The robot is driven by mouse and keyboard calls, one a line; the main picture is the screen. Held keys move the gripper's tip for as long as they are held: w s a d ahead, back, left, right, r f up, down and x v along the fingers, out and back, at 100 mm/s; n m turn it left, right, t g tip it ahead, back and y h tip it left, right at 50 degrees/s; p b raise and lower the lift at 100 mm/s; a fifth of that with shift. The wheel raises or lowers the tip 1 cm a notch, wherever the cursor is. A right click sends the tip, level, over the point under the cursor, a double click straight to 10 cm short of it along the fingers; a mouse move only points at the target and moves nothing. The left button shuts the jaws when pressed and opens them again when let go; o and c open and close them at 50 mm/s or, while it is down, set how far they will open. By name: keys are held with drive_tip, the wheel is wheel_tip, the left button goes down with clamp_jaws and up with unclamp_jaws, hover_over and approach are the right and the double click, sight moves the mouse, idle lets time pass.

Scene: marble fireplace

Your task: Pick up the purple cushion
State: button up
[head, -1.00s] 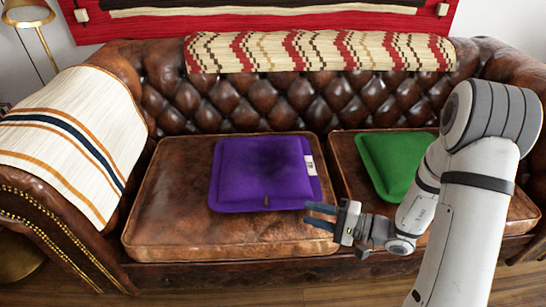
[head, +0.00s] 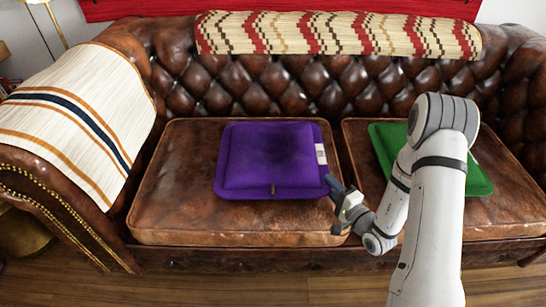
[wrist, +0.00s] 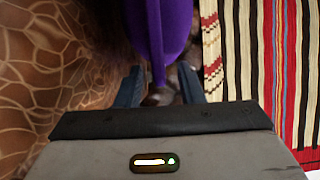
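The purple cushion (head: 270,160) lies flat on the left brown leather seat, with a white label on its right edge and a small tab on its front edge. My gripper (head: 333,187) is at the cushion's front right corner. In the wrist view, the blue fingers of my gripper (wrist: 161,88) stand apart, and the edge of the purple cushion (wrist: 172,30) shows ahead of and partly between them. I cannot tell whether a finger touches the cushion.
A green cushion (head: 388,150) lies on the right seat, partly behind my arm. A striped throw (head: 75,120) covers the left armrest. A patterned blanket (head: 340,35) lies along the tufted backrest. The left seat's leather (head: 180,200) is clear around the purple cushion.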

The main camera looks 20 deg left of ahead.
drive_tip(key=shift+x, duration=1.15)
clamp_jaws()
idle(0.5)
